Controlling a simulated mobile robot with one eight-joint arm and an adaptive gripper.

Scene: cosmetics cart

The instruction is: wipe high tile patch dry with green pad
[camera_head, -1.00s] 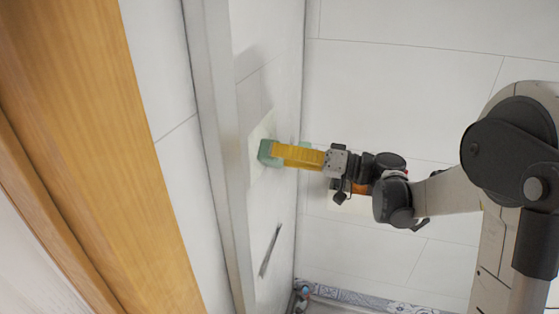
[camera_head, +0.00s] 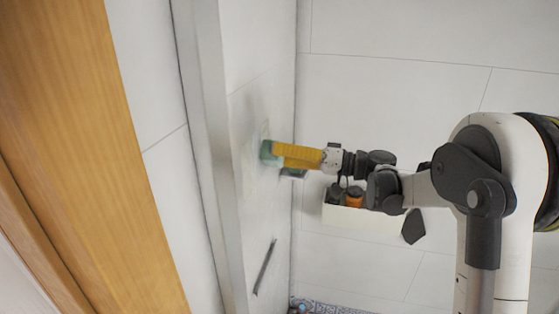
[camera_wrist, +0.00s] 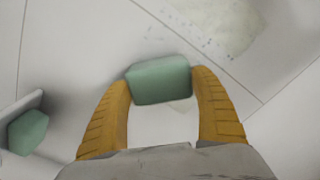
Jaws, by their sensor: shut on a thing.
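My gripper (camera_head: 283,154) has yellow fingers shut on a green pad (camera_head: 268,152), held near the pale tiled wall at the picture's left-centre. In the wrist view, the pad (camera_wrist: 160,80) sits between both fingertips (camera_wrist: 160,88). A cream patch (camera_wrist: 215,22) with small dark specks or drops lies on the tiles at the top, beyond the pad and apart from it in the picture. In the head view, the patch (camera_head: 249,170) shows faintly beside the pad. I cannot tell whether the pad touches the wall.
A second green block (camera_wrist: 27,132) shows at the wrist view's lower left, beside a grey ledge (camera_wrist: 20,103). A pale caddy (camera_head: 352,213) with dark and orange items is behind my arm. A dark bar (camera_head: 264,267) is on the wall below. A wooden frame (camera_head: 90,150) fills the left.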

